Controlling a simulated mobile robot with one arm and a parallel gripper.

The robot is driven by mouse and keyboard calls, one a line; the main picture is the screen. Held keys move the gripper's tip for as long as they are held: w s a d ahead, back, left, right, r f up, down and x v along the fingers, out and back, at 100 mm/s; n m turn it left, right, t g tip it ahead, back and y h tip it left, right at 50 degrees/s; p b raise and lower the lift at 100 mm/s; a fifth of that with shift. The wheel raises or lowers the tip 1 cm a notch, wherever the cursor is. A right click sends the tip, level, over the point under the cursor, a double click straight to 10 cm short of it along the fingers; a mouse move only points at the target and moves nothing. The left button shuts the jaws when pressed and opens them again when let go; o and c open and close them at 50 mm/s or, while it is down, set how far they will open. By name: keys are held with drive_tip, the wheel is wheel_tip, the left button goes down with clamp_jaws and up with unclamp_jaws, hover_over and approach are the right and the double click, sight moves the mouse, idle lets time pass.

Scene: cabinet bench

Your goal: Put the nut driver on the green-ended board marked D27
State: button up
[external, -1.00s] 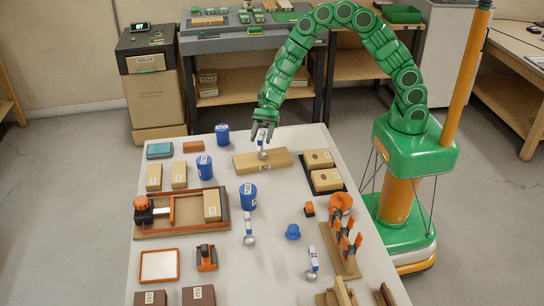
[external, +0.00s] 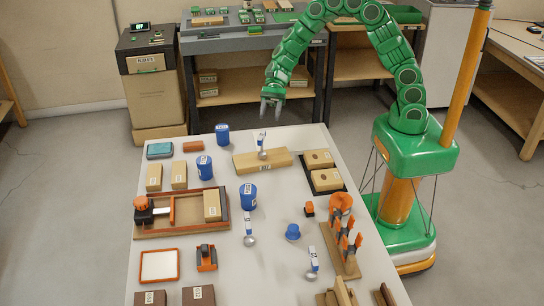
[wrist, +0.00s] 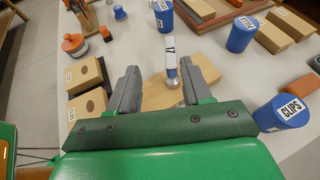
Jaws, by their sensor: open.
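A tan wooden board (external: 246,164) lies near the far end of the white table, with a small label on its front; I cannot make out green ends. A tool with a white-labelled handle and round metal end (external: 262,153) rests on it. It also shows in the wrist view (wrist: 171,56), with the board (wrist: 207,70) beneath. Similar tools lie on the table, one near the middle (external: 249,230) and one at front right (external: 312,263). I cannot tell which is the nut driver. My gripper (external: 272,106) is open and empty, above and apart from the board; its fingers (wrist: 160,68) flank the tool in the wrist view.
A black tray (external: 325,180) with wooden blocks is at right. An orange-clamped wooden fixture (external: 180,230) is at left. An orange-pegged rack (external: 345,240) stands at front right.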

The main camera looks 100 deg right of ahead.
drive_tip(key=s+a+r+n+g+h, duration=0.25)
drive_tip(key=s+a+r+n, duration=0.3)
drive_tip(key=s, duration=0.35)
drive_tip(key=s+a+r+n+g+h, duration=0.1)
drive_tip(key=s+a+r+n+g, duration=0.35)
drive_tip(key=s+a+n, duration=0.35)
drive_tip(key=s+d+r+n+h, duration=0.1)
drive_tip(key=s+d+n+h, duration=0.3)
drive_tip(key=s, duration=0.7)
drive_tip(key=s+d+r+n+h, duration=0.2)
drive_tip(key=s+d+n+h, duration=0.2)
drive_tip(key=s, duration=0.8)
drive_tip(key=shift+s+d+r+t+h, duration=0.25)
drive_tip(key=shift+d+h, duration=0.3)
drive_tip(key=shift+d, duration=0.6)
